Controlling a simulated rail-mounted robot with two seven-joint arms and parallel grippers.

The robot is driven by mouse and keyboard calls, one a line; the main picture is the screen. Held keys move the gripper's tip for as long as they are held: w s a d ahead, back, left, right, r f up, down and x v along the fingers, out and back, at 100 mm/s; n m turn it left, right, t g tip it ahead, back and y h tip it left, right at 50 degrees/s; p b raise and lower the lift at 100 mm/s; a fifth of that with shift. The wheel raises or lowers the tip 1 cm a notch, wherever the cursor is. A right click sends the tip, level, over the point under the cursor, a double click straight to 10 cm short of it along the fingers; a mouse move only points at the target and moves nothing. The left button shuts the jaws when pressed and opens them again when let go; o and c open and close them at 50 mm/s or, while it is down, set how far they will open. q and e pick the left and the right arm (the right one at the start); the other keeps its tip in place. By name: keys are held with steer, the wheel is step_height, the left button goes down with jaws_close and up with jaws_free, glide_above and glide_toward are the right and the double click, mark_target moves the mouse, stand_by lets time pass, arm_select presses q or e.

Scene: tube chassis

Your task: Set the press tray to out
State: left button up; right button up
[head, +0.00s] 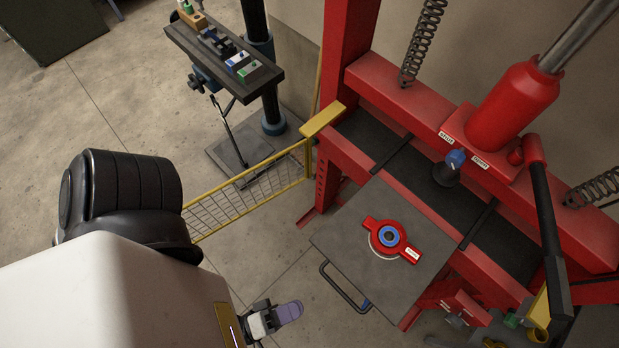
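The press tray (350,225) is a flat dark grey plate in the red press. It juts out from the press frame toward the lower left of the head view. A dark bar handle (338,291) runs along its front edge, with a small blue mark at one end. A red holder (411,252) with a blue ring lies on the tray. My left gripper (287,313) is at the bottom centre, left of the handle and apart from it. Its purple-grey fingertip shows, but the finger gap cannot be made out. My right gripper is not in view.
The red press (396,94) fills the right side, with a jack (515,105) and a black lever (549,225). A yellow mesh guard (243,200) stands left of the tray. A drill-press table (222,62) with small items is at the back. Bare floor lies between the guard and tray.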

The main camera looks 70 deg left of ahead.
arm_select(q)
steer(key=shift+s+f, duration=0.15)
steer(key=shift+s, duration=0.85)
